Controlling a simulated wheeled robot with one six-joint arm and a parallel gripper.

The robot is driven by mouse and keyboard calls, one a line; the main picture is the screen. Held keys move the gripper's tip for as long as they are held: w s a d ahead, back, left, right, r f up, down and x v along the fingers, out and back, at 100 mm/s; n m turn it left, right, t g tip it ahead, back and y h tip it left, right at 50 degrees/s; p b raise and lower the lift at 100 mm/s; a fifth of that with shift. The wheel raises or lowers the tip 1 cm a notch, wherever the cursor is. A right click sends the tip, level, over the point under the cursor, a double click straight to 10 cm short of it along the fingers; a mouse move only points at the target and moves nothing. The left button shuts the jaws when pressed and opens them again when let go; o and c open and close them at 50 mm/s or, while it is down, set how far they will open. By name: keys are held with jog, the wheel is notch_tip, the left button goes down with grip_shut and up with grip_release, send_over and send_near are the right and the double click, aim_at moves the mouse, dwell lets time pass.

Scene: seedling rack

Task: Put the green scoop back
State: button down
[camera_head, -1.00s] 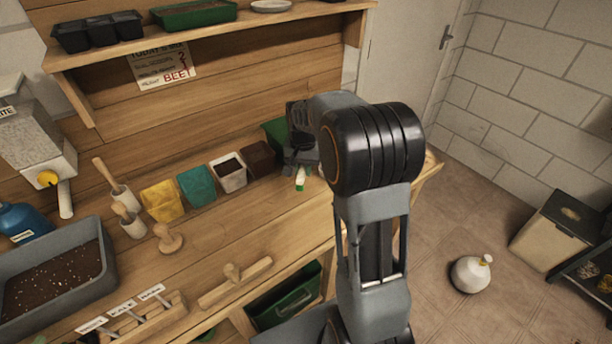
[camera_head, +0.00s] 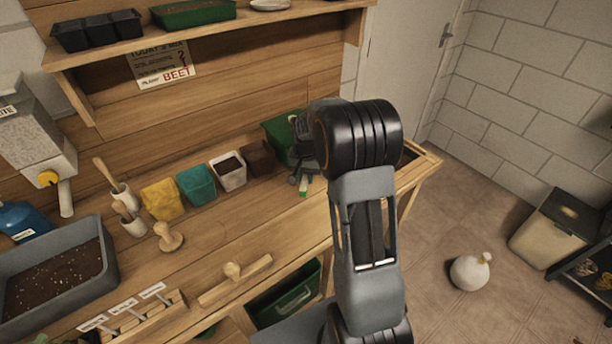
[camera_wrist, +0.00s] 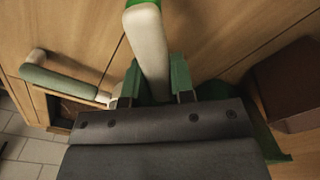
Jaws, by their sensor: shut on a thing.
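The green scoop (camera_wrist: 150,45) shows in the wrist view as a pale handle with a green end, rising between my fingertips. My gripper (camera_wrist: 155,92) is shut on it. In the head view my gripper (camera_head: 304,168) is over the back right of the bench, and the scoop's green end (camera_head: 303,189) pokes out below it. The rest of the scoop is hidden behind my gripper and wrist. I cannot tell whether the scoop touches the bench.
A green box (camera_head: 278,128) stands behind my gripper. A brown pot (camera_head: 259,158) is close on its left. The wrist view shows another green and pale handle (camera_wrist: 65,80) by a dark recess (camera_wrist: 75,108). The recess (camera_head: 408,157) is at the bench's right end.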

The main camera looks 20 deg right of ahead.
jog(key=shift+f+b, duration=0.4)
jog(key=shift+f, duration=0.25)
jog(key=c, duration=1)
grip_release()
jog(key=shift+r, duration=0.1)
